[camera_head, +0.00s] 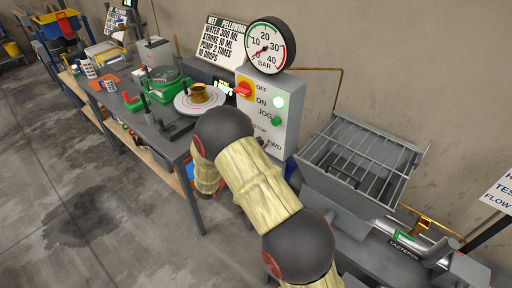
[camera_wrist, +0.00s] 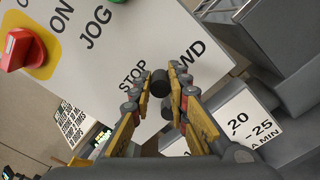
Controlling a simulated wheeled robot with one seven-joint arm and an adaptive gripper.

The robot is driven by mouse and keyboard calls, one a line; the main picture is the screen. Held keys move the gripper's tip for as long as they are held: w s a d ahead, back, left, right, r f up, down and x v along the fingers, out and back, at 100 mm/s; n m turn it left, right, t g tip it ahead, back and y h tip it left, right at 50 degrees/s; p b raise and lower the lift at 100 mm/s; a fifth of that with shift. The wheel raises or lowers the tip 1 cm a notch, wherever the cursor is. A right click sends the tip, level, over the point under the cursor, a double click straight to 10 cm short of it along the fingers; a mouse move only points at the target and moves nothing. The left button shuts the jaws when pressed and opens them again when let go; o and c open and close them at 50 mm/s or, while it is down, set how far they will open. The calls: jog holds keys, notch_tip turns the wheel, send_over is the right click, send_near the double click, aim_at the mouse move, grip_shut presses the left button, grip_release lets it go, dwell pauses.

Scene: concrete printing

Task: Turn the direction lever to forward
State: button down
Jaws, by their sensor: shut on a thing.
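The grey-white control box (camera_head: 283,133) stands on the bench and carries the labels OFF, ON, JOG, STOP and FWD. The direction lever (camera_wrist: 160,83) shows in the wrist view as a short black knob between the STOP label and the partly covered FWD label. My gripper (camera_wrist: 160,80) has its two yellow-and-grey fingers shut on this knob, one fingertip on each side. In the head view my arm covers most of the gripper and lever. I cannot tell the lever's exact angle.
A red rotary switch (camera_wrist: 20,50) and a green button (camera_head: 277,121) sit on the same panel. A pressure gauge (camera_head: 266,45) is above the box. A grated hopper (camera_head: 355,158) stands close on the right. A turntable (camera_head: 199,101) and tools occupy the bench at left.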

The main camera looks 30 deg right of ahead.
jog(key=shift+s+f, duration=0.15)
jog(key=c, duration=2)
grip_release()
jog(key=o, duration=0.3)
jog(key=shift+s+a+f, duration=0.1)
jog(key=shift+a, duration=0.1)
jog(key=v, duration=1.1)
jog(key=shift+a+r, duration=0.25)
jog(key=shift+a, duration=0.05)
